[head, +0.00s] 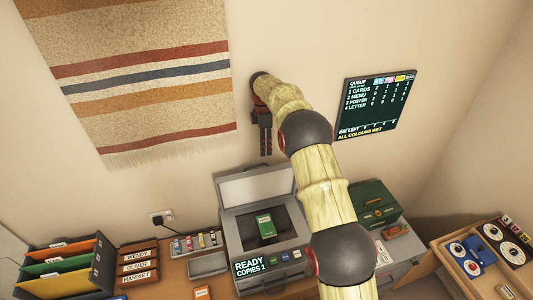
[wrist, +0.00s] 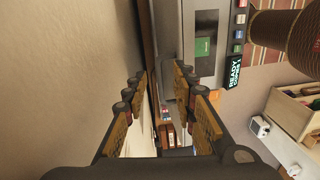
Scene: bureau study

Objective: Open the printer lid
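The grey printer (head: 232,240) stands on the desk in the head view. Its lid (head: 255,187) is raised, tilted up along the back, with its pale inner face showing. The dark glass bed is uncovered and a green booklet (head: 265,226) lies on it. The printer also shows in the wrist view (wrist: 206,70), with the green booklet (wrist: 202,47). My gripper (head: 266,150) hangs close to the wall, above and behind the lid's top edge. In the wrist view its fingers (wrist: 161,76) are apart with nothing between them. My arm hides the right part of the lid.
A display (wrist: 234,72) on the printer front reads READY, COPIES 1. A green box (head: 374,205) stands right of the printer. Left are a row of small cartridges (head: 195,241), labelled trays (head: 138,262) and a file rack (head: 65,270). A woven hanging (head: 140,75) covers the wall.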

